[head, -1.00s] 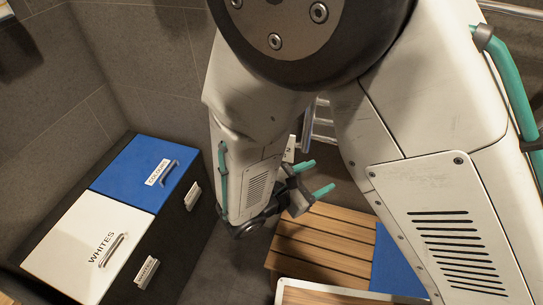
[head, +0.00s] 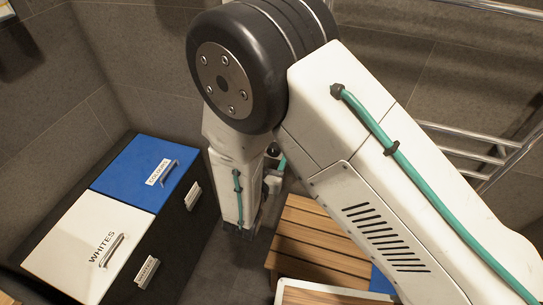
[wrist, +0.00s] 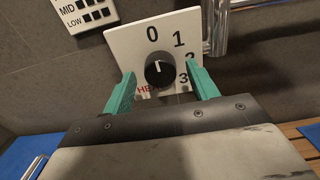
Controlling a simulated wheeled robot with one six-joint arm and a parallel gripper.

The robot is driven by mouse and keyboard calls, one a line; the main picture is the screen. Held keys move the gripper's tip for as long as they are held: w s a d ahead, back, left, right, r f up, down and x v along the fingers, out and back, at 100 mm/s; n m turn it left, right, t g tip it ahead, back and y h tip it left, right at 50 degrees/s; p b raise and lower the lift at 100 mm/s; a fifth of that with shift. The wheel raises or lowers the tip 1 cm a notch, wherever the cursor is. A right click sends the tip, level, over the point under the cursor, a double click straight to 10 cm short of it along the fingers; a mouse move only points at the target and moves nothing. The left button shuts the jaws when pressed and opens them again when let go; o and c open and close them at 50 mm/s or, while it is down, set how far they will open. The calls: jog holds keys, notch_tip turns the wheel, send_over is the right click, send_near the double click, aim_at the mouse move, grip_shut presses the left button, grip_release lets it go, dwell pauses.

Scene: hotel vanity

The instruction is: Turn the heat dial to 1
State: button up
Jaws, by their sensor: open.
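The heat dial (wrist: 160,72) is a round black knob on a white plate (wrist: 126,47) on the wall, seen in the wrist view. The plate carries the numbers 0, 1, 2 and 3 and red lettering partly hidden by a finger. The dial's pale mark points up, about toward the 0. My gripper (wrist: 162,76) is open, with one teal finger to the left of the dial and one to its right. A gap shows on both sides; I cannot tell how far the fingertips are from the plate. In the head view my arm hides the dial and most of the gripper.
A chrome rail (wrist: 216,28) stands close right of the plate. A MID/LOW panel (wrist: 84,12) is at upper left. In the head view, a laundry box with white (head: 75,240) and blue (head: 128,165) lids stands left, and a slatted wooden bench (head: 318,240) stands below my arm.

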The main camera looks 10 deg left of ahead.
jog(key=shift+w, duration=0.2)
jog(key=c, duration=1)
jog(key=m, duration=0.4)
jog(key=shift+m, duration=2.3)
